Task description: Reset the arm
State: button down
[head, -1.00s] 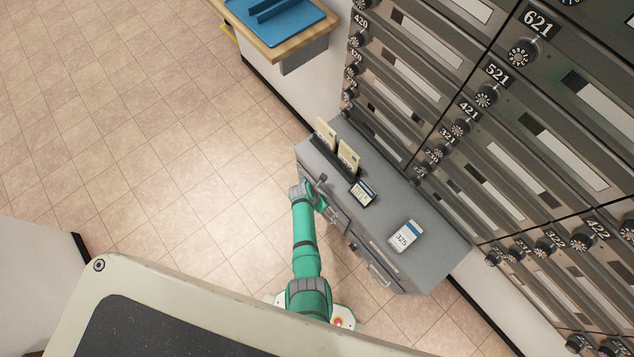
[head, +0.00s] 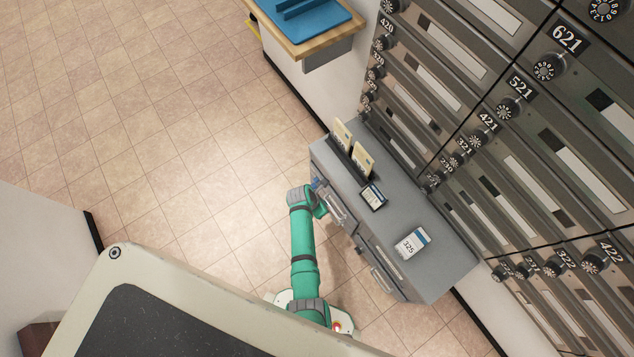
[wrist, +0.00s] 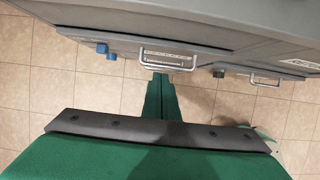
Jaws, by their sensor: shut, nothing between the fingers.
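My green arm (head: 303,238) reaches up from the base in the head view. My gripper (wrist: 160,80) shows in the wrist view as two green fingers pressed together, with nothing between them. It is beside the front of the grey cabinet (head: 433,267), near a drawer handle (wrist: 168,62). I cannot tell whether the fingertips touch the handle. In the head view the gripper is mostly hidden by the wrist.
The cabinet top holds envelopes in a rack (head: 352,153), a dark device (head: 373,196) and a box marked 325 (head: 412,243). Numbered mailboxes (head: 520,140) rise behind. A wooden shelf (head: 310,43) with a blue tray is at the top. Open floor (head: 150,150) lies left.

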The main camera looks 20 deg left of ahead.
jog(key=v, duration=0.6)
jog(key=shift+a, duration=0.25)
jog(key=shift+s+f, duration=0.15)
jog(key=s+d+r+m+t+y, duration=0.2)
jog(key=s+d+r+m, duration=0.25)
jog(key=s+m, duration=0.25)
jog(key=s+d+r+m+t+y, duration=0.2)
jog(key=s+d+r+m+t, duration=0.1)
jog(key=s+r+m, duration=0.3)
jog(key=s+d+r+m+t, duration=0.2)
jog(key=r+m, duration=0.3)
jog(key=r, duration=0.5)
jog(key=s+d+r+m+t+h, duration=0.1)
jog(key=s+r+m, duration=0.3)
jog(key=r, duration=0.6)
jog(key=s+d+r+m+t, duration=0.3)
jog(key=r+m, duration=0.4)
jog(key=r, duration=0.3)
jog(key=shift+s+d+t+h, duration=0.25)
jog(key=shift+d+t+h, duration=0.05)
jog(key=shift+d+t, duration=0.15)
